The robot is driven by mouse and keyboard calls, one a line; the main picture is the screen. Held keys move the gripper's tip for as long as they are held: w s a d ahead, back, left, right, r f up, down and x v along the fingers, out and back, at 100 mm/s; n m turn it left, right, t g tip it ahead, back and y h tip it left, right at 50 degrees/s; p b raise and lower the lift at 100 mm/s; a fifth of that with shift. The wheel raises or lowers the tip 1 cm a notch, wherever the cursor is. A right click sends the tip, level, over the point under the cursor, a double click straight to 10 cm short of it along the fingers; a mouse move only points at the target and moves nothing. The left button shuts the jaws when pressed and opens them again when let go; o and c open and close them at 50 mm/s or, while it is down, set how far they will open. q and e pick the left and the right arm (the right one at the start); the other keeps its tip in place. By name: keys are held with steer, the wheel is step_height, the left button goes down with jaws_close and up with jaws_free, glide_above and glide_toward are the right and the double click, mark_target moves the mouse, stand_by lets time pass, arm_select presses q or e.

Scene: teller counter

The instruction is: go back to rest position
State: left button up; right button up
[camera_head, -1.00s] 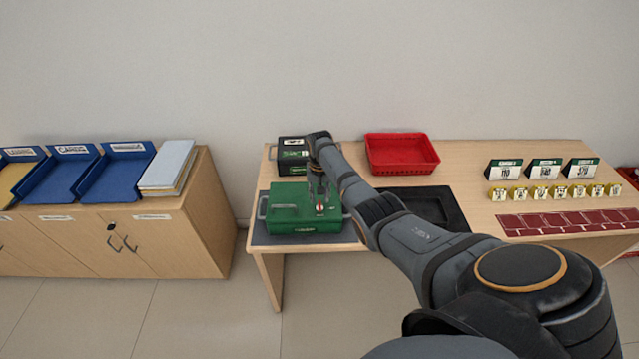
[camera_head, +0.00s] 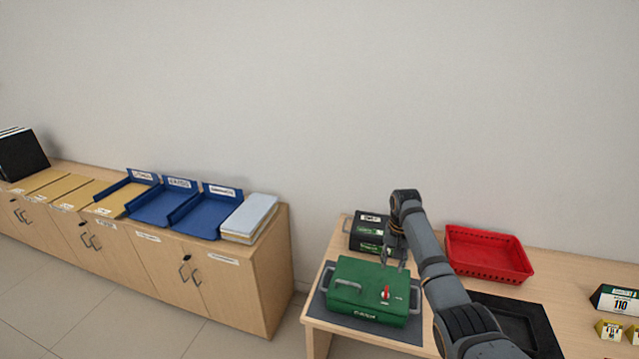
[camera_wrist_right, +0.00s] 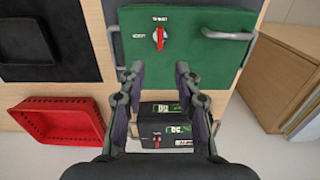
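My right gripper (camera_head: 394,262) is above the back edge of the green cash box and holds nothing. In the right wrist view its two fingers (camera_wrist_right: 158,74) are spread apart with empty space between them. The green box (camera_head: 352,287) has a red knob and grey side handles and sits closed on a dark mat. It also shows in the right wrist view (camera_wrist_right: 215,65), beyond the fingertips. My left gripper is not in view.
A black box (camera_head: 362,236) with green labels stands behind the green box. A red basket (camera_head: 487,255), a black tray (camera_head: 520,318) and number signs (camera_head: 617,300) are to the right. Blue trays (camera_head: 205,215) sit on a cabinet at left, across a gap.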

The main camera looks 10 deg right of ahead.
steer(key=s+a+f+n+t+h, duration=0.15)
steer(key=s+a+f+n, duration=0.5)
steer(key=s, duration=0.65)
steer(key=s+a+r+n+t, duration=0.1)
steer(key=s+a+r, duration=0.15)
steer(key=s, duration=0.55)
steer(key=s+a+r+t, duration=0.1)
steer(key=s+a, duration=0.3)
steer(key=s, duration=0.4)
steer(key=s+d+f+g+b, duration=0.1)
steer(key=d+f, duration=0.1)
steer(key=f, duration=1.3)
steer(key=s+d+f+b, duration=0.1)
steer(key=s+f, duration=0.1)
steer(key=f, duration=1.2)
steer(key=s+d+f+g, duration=0.1)
steer(key=s+f, duration=1.5)
steer(key=s, duration=0.1)
steer(key=shift+s+f+y+b, duration=0.35)
steer(key=shift+s+f+b, duration=0.05)
steer(key=shift+m, duration=0.25)
